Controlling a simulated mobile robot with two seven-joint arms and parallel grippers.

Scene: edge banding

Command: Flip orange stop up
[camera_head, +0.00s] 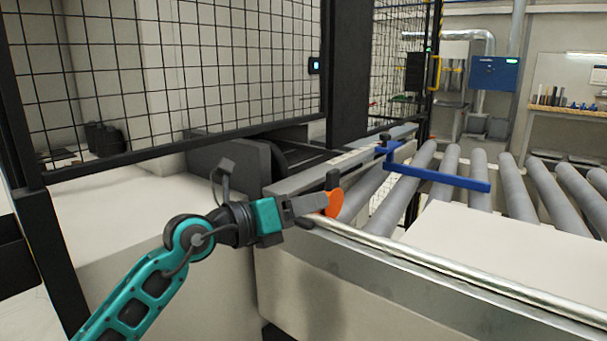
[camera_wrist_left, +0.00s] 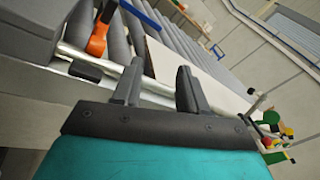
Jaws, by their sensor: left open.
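The orange stop (camera_head: 334,203) is at the near left end of the roller conveyor, beside the metal rail, partly hidden behind my left gripper in the head view. In the left wrist view the orange stop (camera_wrist_left: 98,38) stands to the left of and beyond the fingers, with dark parts by it. My left gripper (camera_head: 312,208) is above the rail end, close to the stop. In the wrist view the left gripper (camera_wrist_left: 158,78) has its two dark fingers apart with nothing between them. I see no clear contact with the stop. My right gripper is not in view.
A metal rail (camera_head: 430,273) runs along the conveyor's near edge. Grey rollers (camera_head: 447,172) lie behind it. A blue bar (camera_head: 440,176) crosses them. A white panel (camera_head: 500,240) lies on the rollers at right. A black mesh fence (camera_head: 180,80) stands behind the arm.

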